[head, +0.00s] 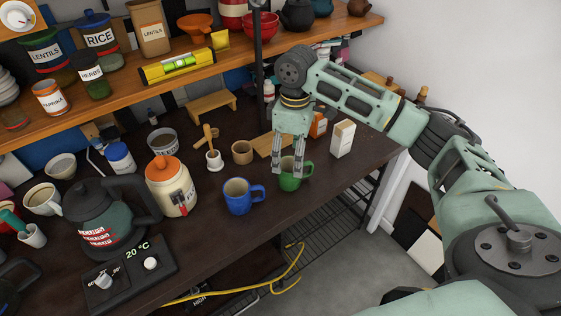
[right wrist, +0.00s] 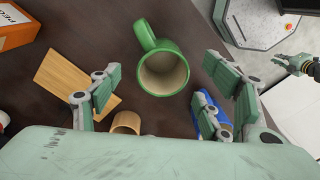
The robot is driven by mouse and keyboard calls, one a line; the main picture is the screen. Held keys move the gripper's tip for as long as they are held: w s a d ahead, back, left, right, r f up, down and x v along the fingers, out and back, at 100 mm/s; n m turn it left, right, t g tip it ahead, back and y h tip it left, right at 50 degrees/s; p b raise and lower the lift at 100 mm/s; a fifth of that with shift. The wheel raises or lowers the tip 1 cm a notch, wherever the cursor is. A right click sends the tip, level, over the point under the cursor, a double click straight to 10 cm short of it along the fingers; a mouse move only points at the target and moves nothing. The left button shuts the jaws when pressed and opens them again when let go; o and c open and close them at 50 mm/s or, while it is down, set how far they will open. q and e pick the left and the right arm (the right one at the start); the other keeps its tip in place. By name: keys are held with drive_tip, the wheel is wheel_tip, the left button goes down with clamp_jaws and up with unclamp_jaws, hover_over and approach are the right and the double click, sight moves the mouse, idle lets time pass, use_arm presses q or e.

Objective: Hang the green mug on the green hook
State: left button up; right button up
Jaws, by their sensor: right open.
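The green mug (head: 289,182) stands upright on the dark counter near its front edge, its handle on the right. My right gripper (head: 288,168) is directly above and around it, pointing down, fingers open. In the right wrist view the green mug (right wrist: 163,72) shows from above, its empty inside facing the camera. It lies between the spread fingers of the right gripper (right wrist: 165,92), its handle pointing away from the palm. A small gripper, apparently my left one (right wrist: 299,64), shows at the right edge, too small to judge. I cannot make out a green hook.
A blue mug (head: 239,197) stands just left of the green one. A small wooden cup (head: 242,152), a wooden board (head: 270,145) and a white box (head: 342,138) stand behind. A wooden shelf (head: 120,105) with jars is above. A yellow cable (head: 285,275) hangs below the counter.

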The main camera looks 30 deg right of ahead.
sight(292, 163)
drive_tip(key=shift+w+f, duration=0.2)
drive_tip(key=shift+w, duration=0.2)
drive_tip(key=shift+f, duration=0.35)
drive_tip(key=shift+s+f+p, duration=0.2)
drive_tip(key=shift+s+f, duration=0.05)
drive_tip(key=shift+f, duration=0.35)
drive_tip(key=shift+s+f+p, duration=0.15)
drive_tip(key=shift+s+f, duration=0.1)
drive_tip(key=shift+f, duration=0.3)
wheel_tip(292, 163, down, 4)
drive_tip(key=shift+w+a+r+p, duration=0.1)
drive_tip(key=shift+a+p, duration=0.05)
drive_tip(key=shift+p, duration=0.15)
drive_tip(key=shift+f, duration=0.25)
drive_tip(key=c, duration=0.5)
use_arm(q)
drive_tip(key=shift+s+r, duration=0.4)
drive_tip(key=shift+r, duration=0.2)
use_arm(e)
drive_tip(key=c, duration=0.9)
